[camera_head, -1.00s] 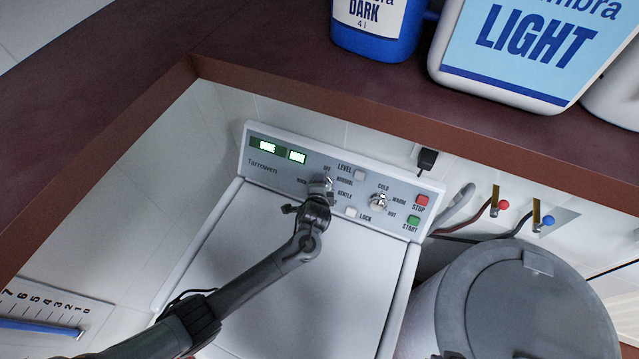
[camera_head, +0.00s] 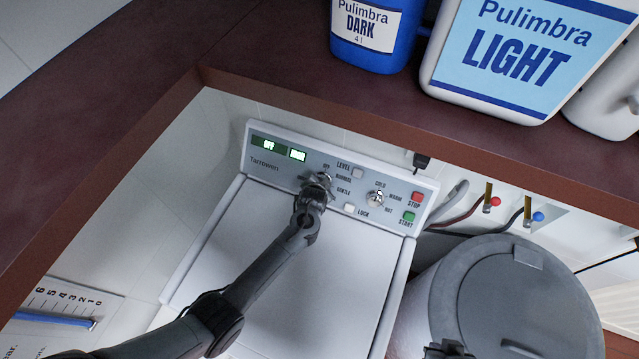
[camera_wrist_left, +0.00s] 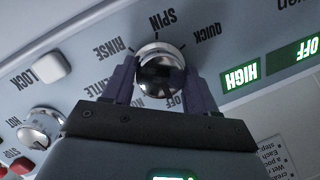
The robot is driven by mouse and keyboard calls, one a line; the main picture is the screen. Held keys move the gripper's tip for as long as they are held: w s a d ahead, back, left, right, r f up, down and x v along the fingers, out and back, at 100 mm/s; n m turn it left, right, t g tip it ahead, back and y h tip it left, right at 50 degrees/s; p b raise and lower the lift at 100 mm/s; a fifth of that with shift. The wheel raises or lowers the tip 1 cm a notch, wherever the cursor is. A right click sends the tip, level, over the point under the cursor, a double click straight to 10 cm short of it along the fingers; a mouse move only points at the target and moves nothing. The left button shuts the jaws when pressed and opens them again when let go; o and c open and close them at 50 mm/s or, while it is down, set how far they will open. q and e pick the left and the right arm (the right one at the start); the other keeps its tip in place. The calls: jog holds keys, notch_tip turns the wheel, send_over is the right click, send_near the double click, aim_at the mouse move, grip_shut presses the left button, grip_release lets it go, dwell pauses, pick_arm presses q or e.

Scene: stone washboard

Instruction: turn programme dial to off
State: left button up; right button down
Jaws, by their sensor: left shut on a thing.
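The programme dial (camera_wrist_left: 160,72) is a shiny round metal knob on the washing machine's control panel (camera_head: 275,166). In the wrist view the words SPIN, RINSE and QUICK show around it. My left gripper (camera_head: 318,182) is at the dial, its two fingers on either side of the knob, shut on it. In the head view the gripper hides most of the dial. The left display (camera_head: 268,145) reads OFF; in the wrist view the display beside it (camera_wrist_left: 241,75) reads HIGH. A dark part (camera_head: 447,350) at the bottom edge looks like my right gripper, mostly cut off.
A second knob (camera_head: 376,199) for temperature, a LOCK button (camera_head: 349,208), a red STOP button (camera_head: 417,197) and a green START button (camera_head: 408,217) sit right of the dial. A brown shelf (camera_head: 300,112) with detergent containers overhangs behind. A grey lidded bin (camera_head: 520,300) stands right.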

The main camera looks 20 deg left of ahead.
dwell(0.5)
pick_arm(q)
jog(key=o, duration=1.1)
jog(key=shift+c, duration=0.2)
jog(key=p+v, duration=0.1)
jog(key=v, duration=0.9)
jog(key=shift+s+r, duration=0.25)
jog(key=shift+r, duration=0.05)
